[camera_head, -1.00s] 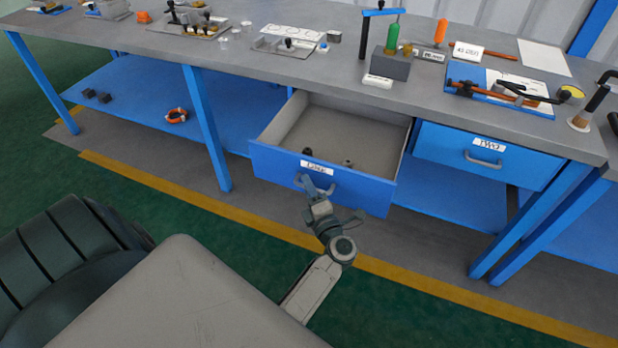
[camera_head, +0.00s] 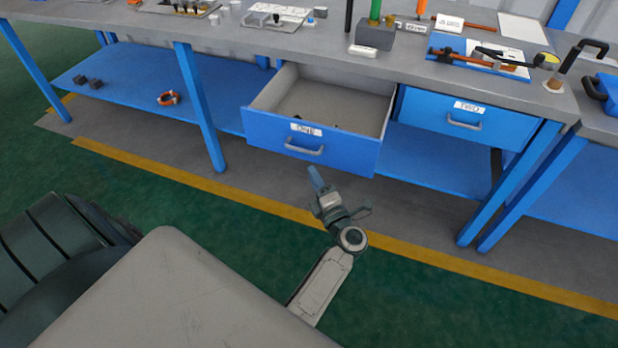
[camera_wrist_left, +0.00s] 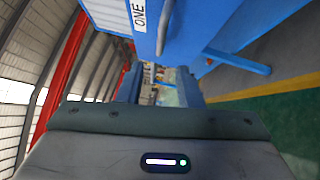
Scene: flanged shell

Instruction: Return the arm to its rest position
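My left gripper (camera_head: 316,182) is in front of the pulled-out blue drawer labelled ONE (camera_head: 262,135), below its grey handle (camera_head: 304,147) in the head view and apart from it. In the left wrist view, the two fingers (camera_wrist_left: 159,88) stand apart with nothing between them. The drawer front (camera_wrist_left: 190,22) and its handle (camera_wrist_left: 160,45) show just beyond the fingers there. My right gripper is in neither view.
Drawer TWO (camera_head: 465,118) is shut, right of drawer ONE. The workbench (camera_head: 290,48) holds tools and small parts. Green floor (camera_head: 190,210) in front of the bench is open.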

